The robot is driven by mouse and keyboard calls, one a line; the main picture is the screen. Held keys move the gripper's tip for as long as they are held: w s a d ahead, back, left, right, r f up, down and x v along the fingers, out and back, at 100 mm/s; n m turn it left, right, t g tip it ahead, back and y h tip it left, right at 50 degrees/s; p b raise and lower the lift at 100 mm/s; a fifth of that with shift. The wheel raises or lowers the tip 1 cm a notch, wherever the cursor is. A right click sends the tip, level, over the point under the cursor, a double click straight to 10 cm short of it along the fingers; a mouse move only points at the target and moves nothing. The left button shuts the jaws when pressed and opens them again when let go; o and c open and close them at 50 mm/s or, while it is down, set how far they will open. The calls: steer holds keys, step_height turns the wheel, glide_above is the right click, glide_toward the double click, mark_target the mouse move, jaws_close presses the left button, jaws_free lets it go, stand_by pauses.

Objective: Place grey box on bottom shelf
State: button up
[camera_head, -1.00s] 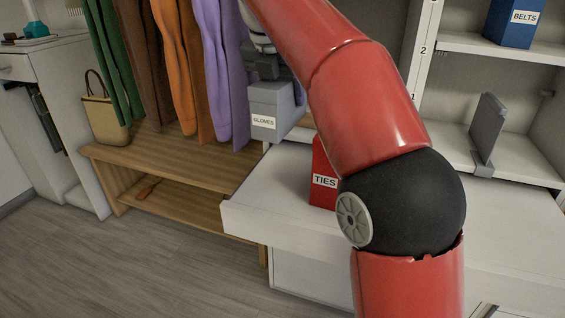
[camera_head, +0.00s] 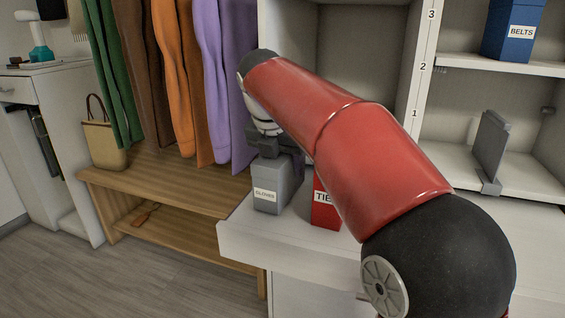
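The grey box (camera_head: 278,188), labelled GLOVES, is upright at the left part of the white bottom ledge (camera_head: 262,240) of the shelving. Its base is at or very near the ledge surface; I cannot tell whether it bears on it. My gripper (camera_head: 275,150) is directly above the box and appears shut on its upper part, with the fingertips partly hidden. A red box (camera_head: 323,205), labelled TIES, stands just to the right of the grey box, partly hidden by my arm.
Hanging clothes (camera_head: 215,80) and a wooden bench (camera_head: 170,178) with a tan bag (camera_head: 103,145) are to the left. A blue BELTS box (camera_head: 511,30) is on an upper right shelf. A grey bookend-like object (camera_head: 489,147) stands on the shelf below it.

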steer(key=shift+f, duration=0.4)
steer(key=o, duration=1.1)
steer(key=shift+b, duration=0.6)
